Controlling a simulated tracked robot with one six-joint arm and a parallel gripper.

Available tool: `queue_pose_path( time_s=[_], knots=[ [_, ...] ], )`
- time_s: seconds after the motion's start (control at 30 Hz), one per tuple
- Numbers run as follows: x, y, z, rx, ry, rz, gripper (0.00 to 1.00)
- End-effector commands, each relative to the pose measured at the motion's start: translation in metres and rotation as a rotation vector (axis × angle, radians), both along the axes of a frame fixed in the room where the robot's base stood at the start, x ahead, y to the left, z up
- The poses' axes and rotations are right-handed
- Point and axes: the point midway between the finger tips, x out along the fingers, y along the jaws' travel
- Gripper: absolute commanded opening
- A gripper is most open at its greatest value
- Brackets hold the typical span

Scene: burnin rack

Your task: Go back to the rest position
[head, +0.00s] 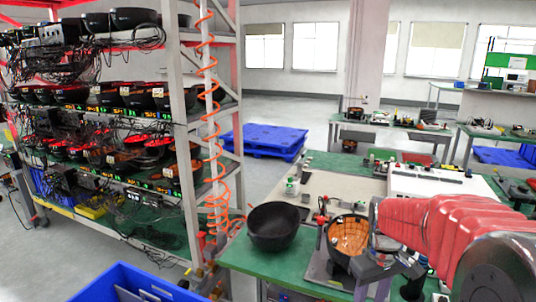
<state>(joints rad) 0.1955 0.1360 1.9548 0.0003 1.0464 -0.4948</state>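My red-sleeved arm reaches in from the right edge over the green workbench (245,258). My gripper (378,278) is at the arm's dark end, low in the picture, in front of and beside an orange-lined dark bowl (350,235). The arm's end overlaps part of that bowl's right side. Its fingers are too unclear to show a gap or a held thing. A plain black bowl (273,227) sits on the workbench to the left, apart from the gripper.
A metal rack (180,90) with several dark units and cables stands at the left. An orange coiled hose (207,130) hangs at its edge. A blue bin (125,285) is at the bottom. Blue pallets (262,140) lie behind on open floor. Small items and a white panel (435,182) occupy the bench.

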Motion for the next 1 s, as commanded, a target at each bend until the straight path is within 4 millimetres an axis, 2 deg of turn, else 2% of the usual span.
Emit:
queue_pose_path(
  time_s=[0.5, 1.0],
  knots=[
    [-0.067, 0.033, 0.030, -0.001, -0.126, -0.249, 0.40],
    [-0.132, 0.064, 0.056, 0.032, -0.288, -0.357, 0.40]
  ],
)
